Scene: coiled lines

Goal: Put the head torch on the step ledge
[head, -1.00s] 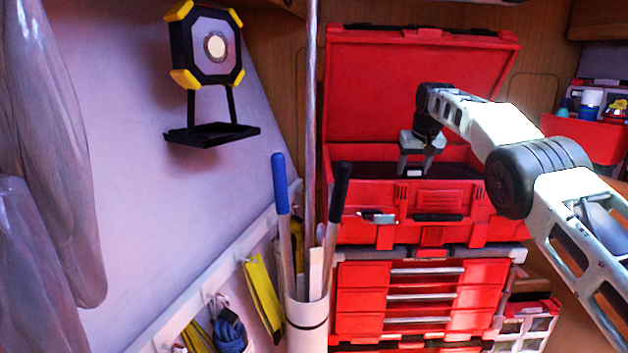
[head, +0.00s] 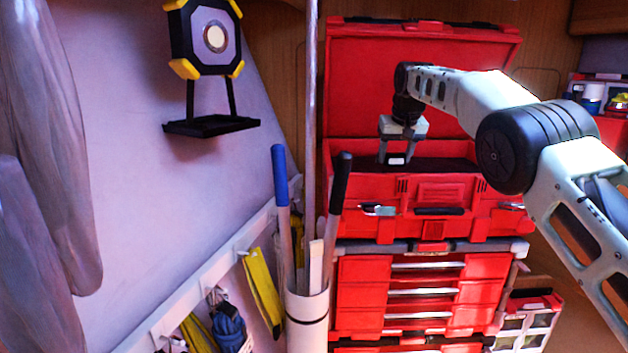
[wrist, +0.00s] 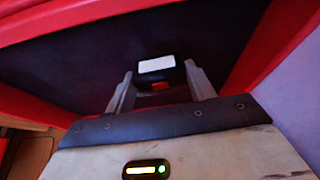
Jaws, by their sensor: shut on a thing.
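The head torch (wrist: 157,68) is a small dark piece with a white face and a red part below it in the wrist view. My gripper (wrist: 158,82) is shut on it, one finger on each side. In the head view my gripper (head: 396,158) points down over the open top of the red toolbox, and the torch (head: 396,161) shows as a small white patch between the fingers. It appears held above the dark interior; the exact gap cannot be told. I cannot identify the step ledge for certain in either view.
The open red toolbox (head: 415,192) has its lid (head: 400,75) raised behind my gripper. It stands on a red drawer unit (head: 365,290). Left are a pole, long handles in a white tube (head: 307,315), and a work light (head: 212,38) above a black shelf (head: 211,126).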

